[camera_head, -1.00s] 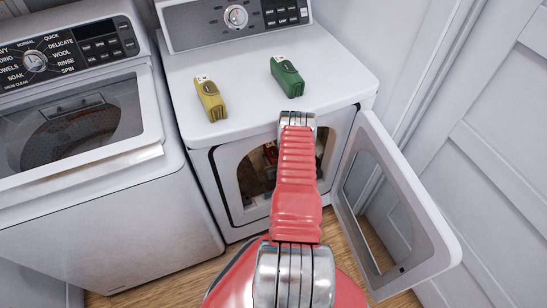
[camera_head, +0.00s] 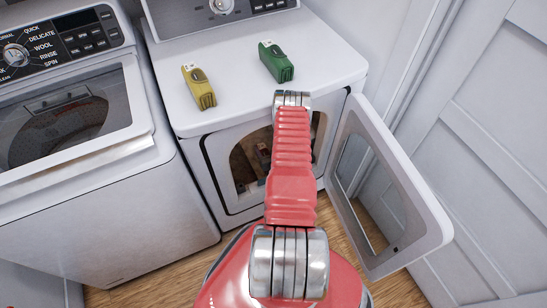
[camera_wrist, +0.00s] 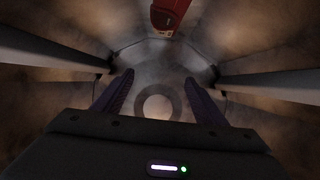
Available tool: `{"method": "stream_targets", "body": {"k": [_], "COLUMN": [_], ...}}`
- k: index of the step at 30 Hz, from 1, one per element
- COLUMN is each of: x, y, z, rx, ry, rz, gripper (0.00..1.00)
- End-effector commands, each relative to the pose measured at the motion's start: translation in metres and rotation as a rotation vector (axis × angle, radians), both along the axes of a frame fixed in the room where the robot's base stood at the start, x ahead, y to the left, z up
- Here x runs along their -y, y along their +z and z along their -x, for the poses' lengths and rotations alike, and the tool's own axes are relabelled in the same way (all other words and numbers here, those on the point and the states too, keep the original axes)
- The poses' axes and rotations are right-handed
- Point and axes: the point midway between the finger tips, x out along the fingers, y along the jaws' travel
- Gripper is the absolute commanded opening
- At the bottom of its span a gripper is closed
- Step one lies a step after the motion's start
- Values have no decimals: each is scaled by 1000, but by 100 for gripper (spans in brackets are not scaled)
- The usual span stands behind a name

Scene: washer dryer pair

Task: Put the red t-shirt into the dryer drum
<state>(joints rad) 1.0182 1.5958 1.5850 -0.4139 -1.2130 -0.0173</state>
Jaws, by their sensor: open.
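In the wrist view, my gripper (camera_wrist: 161,95) is open and empty, with its two dark fingers spread apart inside the dryer drum (camera_wrist: 235,45). A red item with a pale patch, which looks like the red t-shirt (camera_wrist: 167,14), shows at the top edge of the wrist view. It is inside the drum, beyond the fingers and clear of them, and partly cut off by the frame. In the head view my red arm reaches into the open dryer (camera_head: 222,186) and hides much of the opening. The gripper is too hidden there to make out.
A yellow item (camera_head: 199,88) and a green item (camera_head: 276,62) lie on the dryer's top. The dryer door (camera_head: 427,215) stands open to the right, close to the arm. The washer (camera_head: 120,215) stands to the left. A panelled wall or door (camera_head: 480,150) is at the right.

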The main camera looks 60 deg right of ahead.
Motion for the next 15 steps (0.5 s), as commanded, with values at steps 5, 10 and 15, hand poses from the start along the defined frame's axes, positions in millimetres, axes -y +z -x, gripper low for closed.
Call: {"method": "stream_targets", "body": {"k": [5, 10, 15], "x": [-13, -27, -40], "y": [10, 20, 30], "z": [21, 41, 61], "rx": [0, 0, 1], "ry": [-3, -3, -3], "rz": [-1, -1, -1], "gripper": [65, 65, 65]}}
